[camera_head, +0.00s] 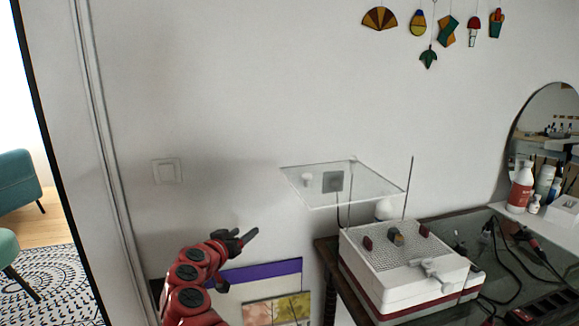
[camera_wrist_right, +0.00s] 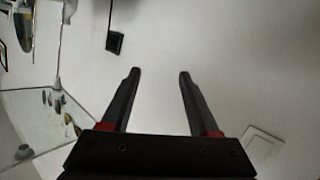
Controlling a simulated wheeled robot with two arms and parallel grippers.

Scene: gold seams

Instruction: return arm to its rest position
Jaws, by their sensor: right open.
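My right arm (camera_head: 190,275) is red and black and rises from the bottom of the head view, left of the middle. Its right gripper (camera_head: 246,235) is in front of the white wall, left of the work table and apart from it. In the right wrist view, the two black fingers of the right gripper (camera_wrist_right: 160,73) are spread with nothing between them. My left arm and gripper are not in view.
A clear raised panel (camera_head: 375,188) stands over a white perforated-top box (camera_head: 390,243) on the dark table (camera_head: 455,218). A light switch (camera_head: 166,171) is on the wall.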

